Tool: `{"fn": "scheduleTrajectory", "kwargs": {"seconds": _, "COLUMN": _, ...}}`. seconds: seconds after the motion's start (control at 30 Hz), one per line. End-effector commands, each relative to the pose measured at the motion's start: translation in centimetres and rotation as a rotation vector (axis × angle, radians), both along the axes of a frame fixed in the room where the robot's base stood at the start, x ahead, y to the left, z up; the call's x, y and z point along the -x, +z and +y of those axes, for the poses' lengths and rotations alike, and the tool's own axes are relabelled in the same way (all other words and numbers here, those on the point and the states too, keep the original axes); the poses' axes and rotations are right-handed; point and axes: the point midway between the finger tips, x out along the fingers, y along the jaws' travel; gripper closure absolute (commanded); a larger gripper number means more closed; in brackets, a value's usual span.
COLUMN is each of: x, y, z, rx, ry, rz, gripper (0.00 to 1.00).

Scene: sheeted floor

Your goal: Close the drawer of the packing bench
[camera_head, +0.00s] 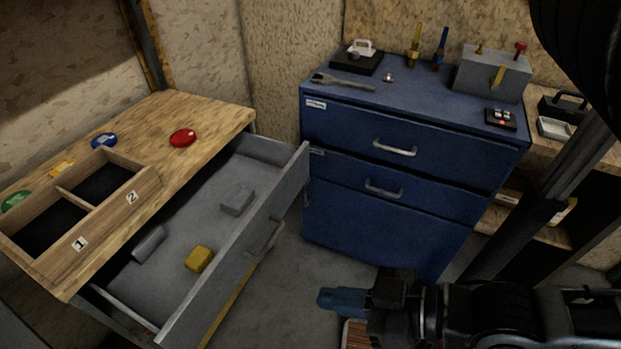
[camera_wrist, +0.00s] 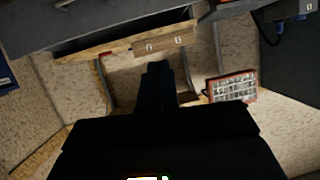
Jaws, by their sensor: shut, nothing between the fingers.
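The packing bench (camera_head: 215,110) has a wooden top and stands at the left in the head view. Its grey drawer (camera_head: 240,262) is pulled well out towards the right. Inside the drawer lie a grey block (camera_head: 237,201), a grey cylinder (camera_head: 149,243) and a yellow block (camera_head: 198,259). The drawer's handle, on the outer front, is only partly visible. My gripper (camera_head: 328,298) is shut and empty, to the right of the drawer front and apart from it. In the wrist view my gripper's dark fingers (camera_wrist: 157,78) are together, with nothing between them.
A blue cabinet (camera_head: 400,185) with shut drawers and tools on top stands behind. A two-compartment wooden tray (camera_head: 150,190), marked 1 and 2, and coloured discs sit on the bench top. An orange-rimmed grid (camera_wrist: 232,86) is right of my fingers in the wrist view.

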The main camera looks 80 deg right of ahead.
Motion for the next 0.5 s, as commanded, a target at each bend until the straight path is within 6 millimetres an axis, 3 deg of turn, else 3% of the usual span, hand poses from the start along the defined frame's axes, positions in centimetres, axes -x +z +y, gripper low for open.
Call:
{"fn": "scheduleTrajectory", "kwargs": {"seconds": 0.37, "x": -1.0, "y": -9.3, "z": -3.9, "rx": -0.175, "ry": -0.227, "rz": 0.125, "gripper": 1.00}}
{"fn": "scheduleTrajectory", "kwargs": {"seconds": 0.5, "x": -1.6, "y": -14.0, "z": -6.0, "rx": -0.294, "ry": -0.342, "rz": 0.174, "gripper": 1.00}}
